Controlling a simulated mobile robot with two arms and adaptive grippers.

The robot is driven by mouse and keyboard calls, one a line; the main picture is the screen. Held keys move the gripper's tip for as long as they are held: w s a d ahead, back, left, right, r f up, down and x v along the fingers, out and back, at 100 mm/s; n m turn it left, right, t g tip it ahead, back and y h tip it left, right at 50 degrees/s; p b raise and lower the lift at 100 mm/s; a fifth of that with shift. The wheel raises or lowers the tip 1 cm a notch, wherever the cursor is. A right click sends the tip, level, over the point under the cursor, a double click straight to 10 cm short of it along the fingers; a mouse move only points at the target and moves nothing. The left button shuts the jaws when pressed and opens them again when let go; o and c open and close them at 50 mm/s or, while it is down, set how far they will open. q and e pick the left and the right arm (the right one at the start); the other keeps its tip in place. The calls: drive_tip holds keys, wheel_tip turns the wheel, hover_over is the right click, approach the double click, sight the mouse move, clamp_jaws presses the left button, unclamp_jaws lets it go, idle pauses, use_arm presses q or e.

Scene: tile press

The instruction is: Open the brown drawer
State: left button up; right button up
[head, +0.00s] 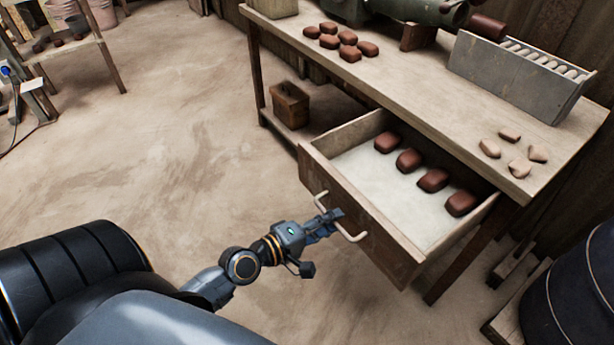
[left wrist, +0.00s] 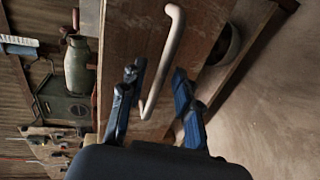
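The brown drawer (head: 385,255) is pulled well out of the wooden table, with its pale inside showing. Several dark red-brown rounded blocks (head: 409,160) lie in a row inside it. A light U-shaped handle (head: 354,238) is on its front. My left gripper (head: 336,217) is at the handle and hides its middle. In the left wrist view, the handle (left wrist: 171,45) passes between the two fingers of the left gripper (left wrist: 157,75), with a gap beside it, so the fingers look open around it. The drawer front (left wrist: 200,30) is behind them. My right gripper is not in view.
The table (head: 400,85) carries more red-brown blocks (head: 349,38), a grey box (head: 515,75) of pale pieces, several loose pale pieces (head: 519,168) and a green machine (head: 430,10). A dark barrel (head: 575,290) stands at right. The floor (head: 180,130) left of the drawer is clear.

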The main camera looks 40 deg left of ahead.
use_arm(q)
drive_tip(key=v, duration=1)
drive_tip(key=shift+s, duration=0.15)
